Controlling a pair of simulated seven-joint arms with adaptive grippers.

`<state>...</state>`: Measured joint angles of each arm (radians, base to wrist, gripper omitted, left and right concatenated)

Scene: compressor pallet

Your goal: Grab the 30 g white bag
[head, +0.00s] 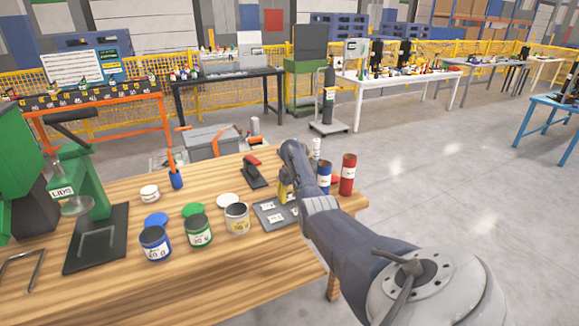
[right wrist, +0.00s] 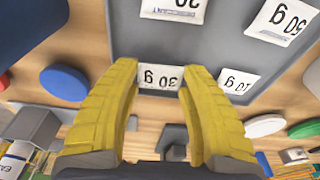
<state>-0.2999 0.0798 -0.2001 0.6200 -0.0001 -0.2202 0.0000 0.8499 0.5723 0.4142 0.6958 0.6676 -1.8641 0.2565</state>
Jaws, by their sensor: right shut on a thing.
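The 30 g white bag (right wrist: 160,77) shows in the right wrist view, its label upside down, between the yellow fingers of my right gripper (right wrist: 160,85). The fingers are shut on the bag's sides, at the near edge of the grey tray (right wrist: 215,45). In the head view my right gripper (head: 284,192) is over the tray (head: 260,218), and the arm hides part of the tray. A 10 g bag (right wrist: 238,82) lies just right of the fingers, and a 50 g bag (right wrist: 283,22) lies farther right. My left gripper is out of view.
Open blue (head: 155,243), green (head: 198,231) and white (head: 237,218) cans stand left of the tray, with loose lids behind. Blue (head: 323,178) and red (head: 347,175) cylinders stand to its right. A green press (head: 85,185) is at the left.

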